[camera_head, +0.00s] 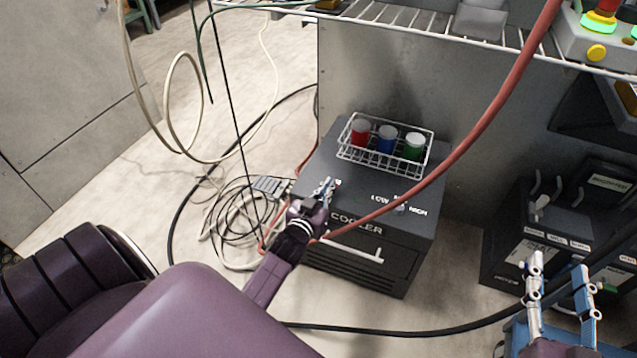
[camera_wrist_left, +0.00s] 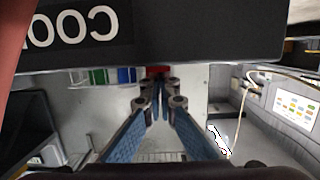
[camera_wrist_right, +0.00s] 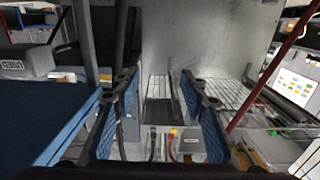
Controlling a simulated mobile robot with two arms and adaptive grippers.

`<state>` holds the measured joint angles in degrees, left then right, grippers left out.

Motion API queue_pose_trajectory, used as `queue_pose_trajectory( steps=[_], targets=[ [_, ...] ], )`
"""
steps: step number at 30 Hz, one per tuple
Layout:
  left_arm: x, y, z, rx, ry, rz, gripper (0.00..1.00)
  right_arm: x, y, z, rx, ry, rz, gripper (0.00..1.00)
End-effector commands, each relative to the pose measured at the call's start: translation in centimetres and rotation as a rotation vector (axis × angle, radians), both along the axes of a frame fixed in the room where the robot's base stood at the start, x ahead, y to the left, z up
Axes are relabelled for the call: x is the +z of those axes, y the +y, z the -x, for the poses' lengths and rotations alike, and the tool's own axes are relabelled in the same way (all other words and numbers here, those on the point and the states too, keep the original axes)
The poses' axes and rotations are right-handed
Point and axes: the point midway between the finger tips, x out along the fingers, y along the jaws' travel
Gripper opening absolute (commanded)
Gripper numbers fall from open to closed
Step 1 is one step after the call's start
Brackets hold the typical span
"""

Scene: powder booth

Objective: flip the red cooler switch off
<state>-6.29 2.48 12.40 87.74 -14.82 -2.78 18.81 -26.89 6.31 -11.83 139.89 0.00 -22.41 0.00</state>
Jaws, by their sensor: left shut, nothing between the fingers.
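The cooler (camera_head: 345,265) is a dark grey box on the floor, with "COOLER" lettering and a light handle on its front. My left gripper (camera_head: 326,186) is shut and empty at the left part of the cooler's top, near its front edge. The red switch is mostly hidden behind the fingers in the head view. In the left wrist view a red patch (camera_wrist_left: 157,70) shows just beyond the closed fingertips (camera_wrist_left: 160,80); I cannot tell whether it is the switch or a jar, or whether the fingers touch it. My right gripper (camera_head: 560,262) is open and empty at the right.
A wire basket (camera_head: 384,166) with red, blue and green jars stands on the cooler's back. A LOW/HIGH knob (camera_head: 400,207) sits right of the left gripper. A red hose (camera_head: 480,130) crosses in front of the cooler. Coiled cables (camera_head: 235,215) lie left. A dark unit (camera_head: 530,235) stands right.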

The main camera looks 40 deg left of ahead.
Motion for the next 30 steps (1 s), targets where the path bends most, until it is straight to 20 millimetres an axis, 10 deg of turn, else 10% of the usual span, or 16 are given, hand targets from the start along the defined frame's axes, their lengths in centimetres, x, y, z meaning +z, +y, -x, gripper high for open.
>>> queue_pose_trajectory(
  steps=[14,30],
  targets=[
    [2.3,0.2,-0.7,-0.002,-0.001,-0.001,0.00,-9.8,-2.3,3.5,-0.031,0.466,0.114,0.40],
    [4.5,-0.3,1.3,-0.002,0.001,0.001,0.00,-17.6,-5.9,13.4,-0.066,0.988,0.229,0.40]
  ],
)
